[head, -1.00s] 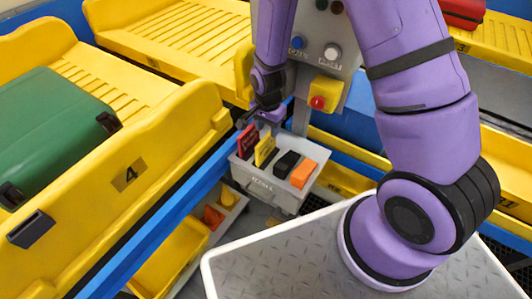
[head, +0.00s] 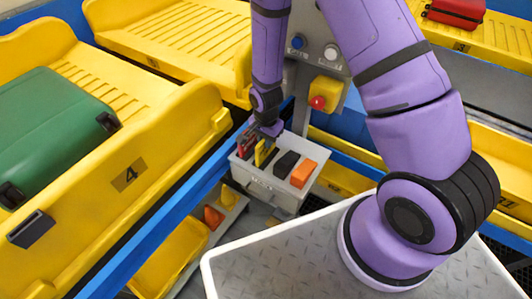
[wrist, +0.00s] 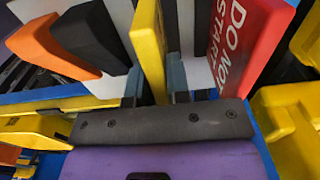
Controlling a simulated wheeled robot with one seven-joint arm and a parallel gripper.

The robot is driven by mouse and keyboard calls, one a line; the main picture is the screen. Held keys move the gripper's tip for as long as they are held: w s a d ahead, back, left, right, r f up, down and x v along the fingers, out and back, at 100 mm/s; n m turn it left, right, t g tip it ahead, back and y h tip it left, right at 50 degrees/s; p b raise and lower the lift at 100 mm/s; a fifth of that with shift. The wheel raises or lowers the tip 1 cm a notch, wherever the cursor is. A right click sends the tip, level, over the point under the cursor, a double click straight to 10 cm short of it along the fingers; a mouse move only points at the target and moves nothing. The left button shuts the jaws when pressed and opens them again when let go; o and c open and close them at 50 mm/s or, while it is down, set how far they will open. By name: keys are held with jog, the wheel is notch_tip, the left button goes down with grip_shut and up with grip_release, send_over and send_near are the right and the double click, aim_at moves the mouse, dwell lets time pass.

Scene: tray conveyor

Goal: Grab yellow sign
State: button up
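The yellow sign (head: 263,155) stands upright in a grey bin (head: 268,191), between a red sign (head: 246,148) and a black block-like item (head: 287,164). My gripper (head: 264,138) is at the top of the yellow sign, pointing down into the bin. In the wrist view the yellow sign (wrist: 149,40) lies between the two fingers of my gripper (wrist: 155,86). The fingers look spread apart, with no clear clamp on it. The red sign (wrist: 238,45) with white lettering is close by on the right. The sign's lower part is hidden by the bin.
An orange item (head: 303,174) stands at the bin's right end. A control post with a red button (head: 318,102) rises just behind the bin. A blue rail (head: 165,215) and a yellow tray with a green suitcase (head: 50,130) are on the left.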

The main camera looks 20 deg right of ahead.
grip_shut()
